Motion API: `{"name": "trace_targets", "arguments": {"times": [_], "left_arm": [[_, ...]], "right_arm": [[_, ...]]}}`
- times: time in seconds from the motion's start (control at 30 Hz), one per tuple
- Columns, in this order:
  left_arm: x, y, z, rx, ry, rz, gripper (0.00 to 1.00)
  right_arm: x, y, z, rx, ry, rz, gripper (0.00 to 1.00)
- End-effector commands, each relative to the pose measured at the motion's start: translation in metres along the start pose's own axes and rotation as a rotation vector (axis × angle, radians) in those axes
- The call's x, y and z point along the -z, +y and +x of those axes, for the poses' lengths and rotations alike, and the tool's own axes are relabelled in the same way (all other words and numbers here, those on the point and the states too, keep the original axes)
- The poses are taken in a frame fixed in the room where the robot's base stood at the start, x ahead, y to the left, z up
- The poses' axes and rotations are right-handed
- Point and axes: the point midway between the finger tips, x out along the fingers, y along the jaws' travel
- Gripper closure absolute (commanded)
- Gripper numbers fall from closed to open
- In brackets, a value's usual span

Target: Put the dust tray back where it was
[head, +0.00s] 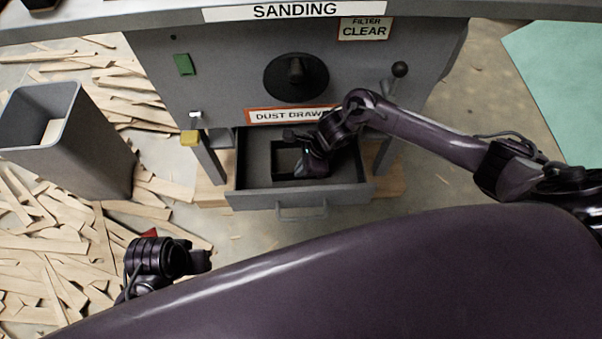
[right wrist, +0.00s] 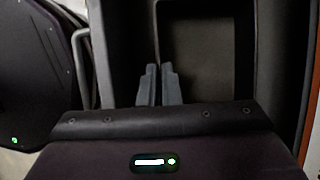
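The dust tray (head: 274,163) is a dark, open-topped box inside the pulled-out grey dust drawer (head: 250,190), under the orange-framed label. My right gripper (head: 302,174) reaches down into the drawer at the tray's near side. In the right wrist view its two fingers (right wrist: 159,85) are close together with the wall of the tray (right wrist: 208,45) between them. Whether the tray rests fully on the drawer floor I cannot tell. My left gripper (head: 202,262) is low at the left, away from the drawer; its fingers are not clear.
The sanding machine (head: 225,70) stands above the drawer, with a knob and a lever on its front. A grey bin (head: 85,150) stands at the left among wood scraps (head: 40,235) on the floor. The drawer handle (head: 302,212) faces me. A green mat (head: 570,85) lies at right.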

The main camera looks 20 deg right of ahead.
Motion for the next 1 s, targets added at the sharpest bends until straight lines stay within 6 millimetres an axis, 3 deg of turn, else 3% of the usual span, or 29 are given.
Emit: {"name": "trace_targets", "arguments": {"times": [0.3,0.53,0.7,1.0], "left_arm": [[0.005,0.006,0.005,-0.009,0.041,0.015,0.64],[0.006,0.008,0.004,-0.012,0.053,0.018,0.64],[0.006,0.008,0.004,-0.012,0.052,0.018,0.64],[0.006,0.007,0.004,-0.012,0.051,0.018,0.64]], "right_arm": [[0.015,0.0,0.034,0.0,0.0,0.003,1.0],[0.017,0.0,0.037,0.002,0.002,0.0,1.0],[0.017,0.0,0.037,0.001,0.003,0.0,0.75],[0.017,0.0,0.035,0.002,0.002,0.0,0.74]]}}
